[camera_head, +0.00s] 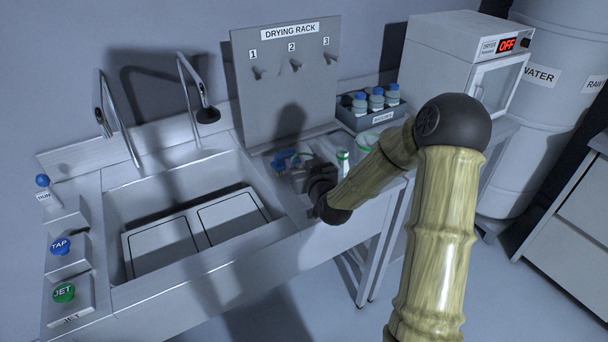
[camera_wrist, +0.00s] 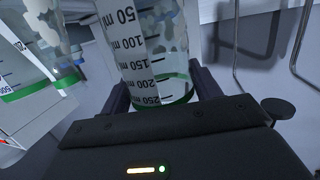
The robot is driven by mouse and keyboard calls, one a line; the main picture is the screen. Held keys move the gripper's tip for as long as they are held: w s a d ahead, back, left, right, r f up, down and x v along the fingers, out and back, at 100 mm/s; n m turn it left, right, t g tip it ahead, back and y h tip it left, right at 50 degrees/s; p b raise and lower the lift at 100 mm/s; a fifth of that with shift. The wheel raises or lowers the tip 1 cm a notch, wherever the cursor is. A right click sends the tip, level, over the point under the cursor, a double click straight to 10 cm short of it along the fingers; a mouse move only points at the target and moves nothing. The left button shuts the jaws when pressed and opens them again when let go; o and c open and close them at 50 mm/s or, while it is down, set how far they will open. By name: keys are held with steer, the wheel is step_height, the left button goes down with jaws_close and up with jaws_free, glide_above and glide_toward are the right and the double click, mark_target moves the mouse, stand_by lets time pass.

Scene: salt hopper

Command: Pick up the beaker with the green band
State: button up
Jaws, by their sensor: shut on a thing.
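In the wrist view a clear glass beaker (camera_wrist: 155,55) with black volume marks and a green band at its near end stands between my two fingers. My gripper (camera_wrist: 163,90) is shut on it, and stains show on its glass. In the head view my gripper (camera_head: 303,178) is over the counter just right of the sink, and it and my arm largely hide the held beaker there. A second marked glass vessel with a green band (camera_wrist: 68,81) is at the left of the wrist view. A small green-banded vessel (camera_head: 342,158) stands right of my gripper in the head view.
A blue item (camera_head: 283,158) lies beside my gripper. The sink (camera_head: 130,190) is to the left, with two taps above it. The drying rack (camera_head: 285,85) stands behind. A tray (camera_head: 368,121) of blue-capped bottles and an oven (camera_head: 460,65) are to the right.

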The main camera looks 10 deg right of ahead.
steer(key=shift+r, duration=2.4)
